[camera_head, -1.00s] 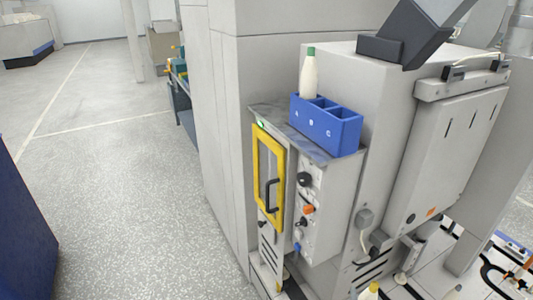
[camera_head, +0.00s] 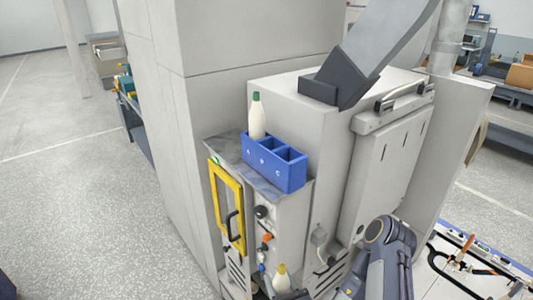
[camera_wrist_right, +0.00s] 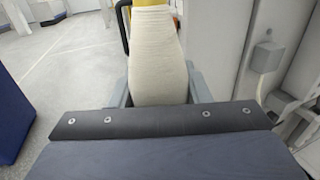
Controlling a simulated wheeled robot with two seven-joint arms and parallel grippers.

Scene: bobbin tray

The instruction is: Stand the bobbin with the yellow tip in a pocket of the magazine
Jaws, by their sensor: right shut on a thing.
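The bobbin with the yellow tip (camera_head: 282,277) is a cream cone, upright at the lower edge of the head view, in front of the cabinet and below the magazine. My right gripper (camera_head: 284,294) is shut on its lower part. In the right wrist view the bobbin's body (camera_wrist_right: 155,60) stands between the grey fingers (camera_wrist_right: 158,88); its base is hidden by the gripper. The blue magazine (camera_head: 272,172) sits on the cabinet's top shelf with pockets lettered A, B and C. A bobbin with a green tip (camera_head: 257,118) stands in the left pocket, A. The other two look empty. My left gripper is not in view.
The cabinet front has a yellow-framed door (camera_head: 226,207) with a black handle, and knobs (camera_head: 262,212) beside it. A tall grey machine wall rises behind the shelf. A dark grey chute (camera_head: 345,88) stands above right of the magazine. Open floor lies left.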

